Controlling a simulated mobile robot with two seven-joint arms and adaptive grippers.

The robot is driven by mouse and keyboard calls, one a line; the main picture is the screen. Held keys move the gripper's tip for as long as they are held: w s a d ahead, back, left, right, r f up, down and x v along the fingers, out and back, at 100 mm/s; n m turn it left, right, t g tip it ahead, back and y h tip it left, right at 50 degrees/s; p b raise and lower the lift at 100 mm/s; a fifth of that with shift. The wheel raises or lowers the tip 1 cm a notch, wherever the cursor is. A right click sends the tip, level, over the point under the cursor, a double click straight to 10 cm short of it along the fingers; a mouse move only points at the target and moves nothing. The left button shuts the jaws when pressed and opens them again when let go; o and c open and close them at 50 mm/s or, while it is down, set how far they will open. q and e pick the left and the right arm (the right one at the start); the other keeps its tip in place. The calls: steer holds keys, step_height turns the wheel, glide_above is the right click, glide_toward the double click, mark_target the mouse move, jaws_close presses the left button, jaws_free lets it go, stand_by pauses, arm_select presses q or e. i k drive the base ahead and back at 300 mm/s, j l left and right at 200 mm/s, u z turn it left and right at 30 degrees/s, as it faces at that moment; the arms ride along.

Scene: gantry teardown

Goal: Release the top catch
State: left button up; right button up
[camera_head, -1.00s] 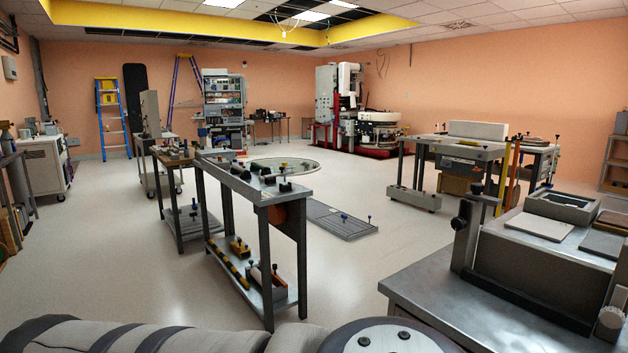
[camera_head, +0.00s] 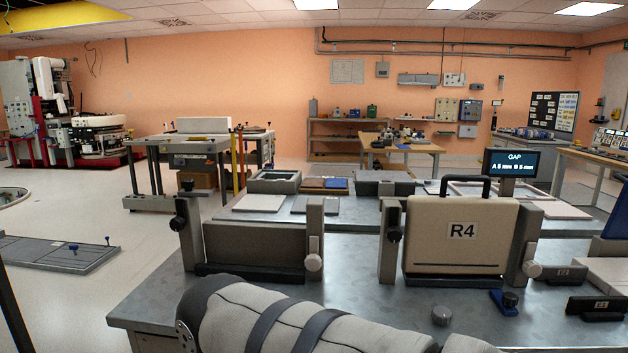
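No part that I can surely name as the top catch shows. A beige case (camera_head: 460,260) marked R4, with a black handle (camera_head: 463,183) on top, stands upright between two grey posts on the metal bench. A black knob (camera_head: 395,234) is on its left post and a pale round knob (camera_head: 529,268) is by its right post. To the left is a similar frame (camera_head: 254,246) with a black knob (camera_head: 177,223), a pale knob (camera_head: 313,263) and no case in it. Neither gripper is in view; a padded grey link of my arm crosses the bottom.
The metal bench (camera_head: 345,265) fills the foreground. A display (camera_head: 513,163) reads GAP, A 5 mm, B 5 mm. A blue clamp-like piece (camera_head: 505,302) and a dark block marked E1 (camera_head: 596,308) lie at the front right. Open floor (camera_head: 80,210) is at the left.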

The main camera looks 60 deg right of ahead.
mark_target(187, 184)
steer(key=z, duration=1.1)
